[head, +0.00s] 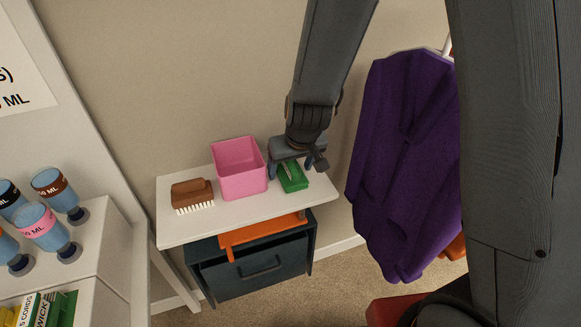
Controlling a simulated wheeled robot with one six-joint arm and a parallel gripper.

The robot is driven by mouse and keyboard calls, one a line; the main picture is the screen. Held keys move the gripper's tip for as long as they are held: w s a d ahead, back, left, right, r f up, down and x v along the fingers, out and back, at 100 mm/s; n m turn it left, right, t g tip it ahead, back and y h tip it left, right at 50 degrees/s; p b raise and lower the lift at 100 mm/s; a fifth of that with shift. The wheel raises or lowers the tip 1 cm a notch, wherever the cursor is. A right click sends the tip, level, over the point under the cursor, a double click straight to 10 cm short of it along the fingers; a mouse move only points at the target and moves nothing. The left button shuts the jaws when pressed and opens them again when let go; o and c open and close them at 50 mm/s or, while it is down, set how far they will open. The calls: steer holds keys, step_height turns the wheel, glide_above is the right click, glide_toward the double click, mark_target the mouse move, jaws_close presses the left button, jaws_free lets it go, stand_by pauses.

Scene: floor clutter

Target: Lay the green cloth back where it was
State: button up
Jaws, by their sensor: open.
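The green cloth (293,180) lies as a small folded block on the right part of a white table (222,222), next to a pink bin (240,182). A lighter patch shows on its top. My gripper (296,170) is at the cloth from above, with its fingers apart, one on the left side and one on the right. The gripper body hides the cloth's far part. I cannot tell whether the fingers touch it.
A brown brush (193,195) lies left of the bin. An orange thing (262,233) lies on a dark drawer cabinet (255,275) under the table. Purple clothing (402,165) hangs at right. Several blue bottles (42,226) stand on a white unit at left.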

steer(key=shift+r, duration=0.15)
steer(key=p+v, duration=0.8)
steer(key=v, duration=0.3)
steer(key=shift+p, duration=0.3)
steer(key=s+d+r+m+g, duration=0.1)
steer(key=s+d+r, duration=0.3)
steer(key=d, duration=0.3)
steer(key=s+d+r+m+h, duration=0.1)
steer(key=s+d+r+m, duration=0.1)
steer(key=s+d+r, duration=0.2)
steer(key=s+d, duration=0.2)
steer(key=s, duration=0.1)
steer(key=shift+d+r+g+p, duration=0.25)
steer(key=shift+d+g+p, duration=0.15)
steer(key=shift+s, duration=0.1)
step_height(320, 180, down, 9)
steer(key=g+b, duration=0.1)
steer(key=b, duration=0.6)
steer(key=shift+b, duration=0.4)
